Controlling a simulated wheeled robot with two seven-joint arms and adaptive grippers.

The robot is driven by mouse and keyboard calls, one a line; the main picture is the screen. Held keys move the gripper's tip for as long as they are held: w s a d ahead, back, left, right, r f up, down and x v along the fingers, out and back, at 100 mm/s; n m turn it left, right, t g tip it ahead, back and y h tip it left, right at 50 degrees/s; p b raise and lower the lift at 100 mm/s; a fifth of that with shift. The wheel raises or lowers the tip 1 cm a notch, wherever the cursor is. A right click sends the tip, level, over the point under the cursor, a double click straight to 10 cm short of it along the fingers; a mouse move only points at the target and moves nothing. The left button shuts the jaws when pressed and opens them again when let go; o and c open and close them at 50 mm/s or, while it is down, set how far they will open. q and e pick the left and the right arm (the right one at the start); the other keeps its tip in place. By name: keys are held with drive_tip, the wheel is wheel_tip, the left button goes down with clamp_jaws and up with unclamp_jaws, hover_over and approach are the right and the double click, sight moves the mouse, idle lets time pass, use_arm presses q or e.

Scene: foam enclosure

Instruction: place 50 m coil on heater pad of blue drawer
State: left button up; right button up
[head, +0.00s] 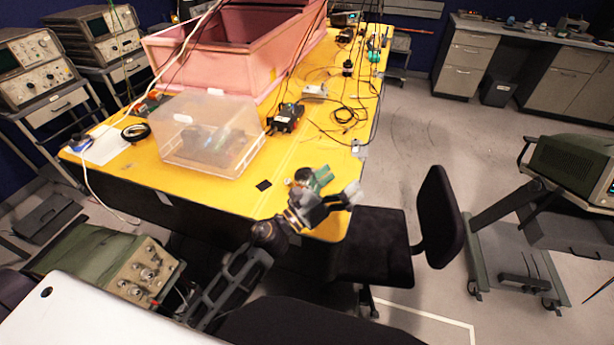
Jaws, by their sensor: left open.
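A dark ring-shaped coil (136,140) lies on the left end of the yellow table (285,200), next to a white sheet. Its label is too small to read, so I cannot tell whether it is the 50 m coil. My left gripper (335,190) is open over the table's near right corner, far to the right of the ring. A green piece shows at the gripper; I cannot tell whether it is part of it. I cannot make out a blue drawer or its heater pad. My right gripper is out of view.
A clear plastic box (190,155) stands between the ring and my left gripper. A pink foam enclosure (235,50) stands behind it. Cables and small devices (286,117) lie along the right side. A black chair (385,240) stands against the near right corner.

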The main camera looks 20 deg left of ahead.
use_arm(q)
drive_tip(key=a+f+n+g+y, duration=0.1)
drive_tip(key=a+f+n+y, duration=0.1)
drive_tip(key=y, duration=0.3)
drive_tip(key=a+f+n+g+y, duration=0.1)
drive_tip(key=a+f+n+y, duration=0.1)
drive_tip(key=y, duration=0.3)
drive_tip(key=a+f+n+g+y, duration=0.1)
drive_tip(key=a+f+n+y, duration=0.2)
drive_tip(key=y, duration=0.3)
drive_tip(key=shift+s+a+f+g, duration=0.15)
drive_tip(key=shift+a+f+g, duration=0.1)
drive_tip(key=shift+f, duration=0.2)
drive_tip(key=shift+s+a+f+g, duration=0.15)
drive_tip(key=shift+a+f, duration=0.1)
drive_tip(key=shift+f, duration=0.15)
drive_tip(key=shift+s+a+f, duration=0.1)
drive_tip(key=shift+a+f, duration=0.05)
drive_tip(key=shift+m, duration=0.5)
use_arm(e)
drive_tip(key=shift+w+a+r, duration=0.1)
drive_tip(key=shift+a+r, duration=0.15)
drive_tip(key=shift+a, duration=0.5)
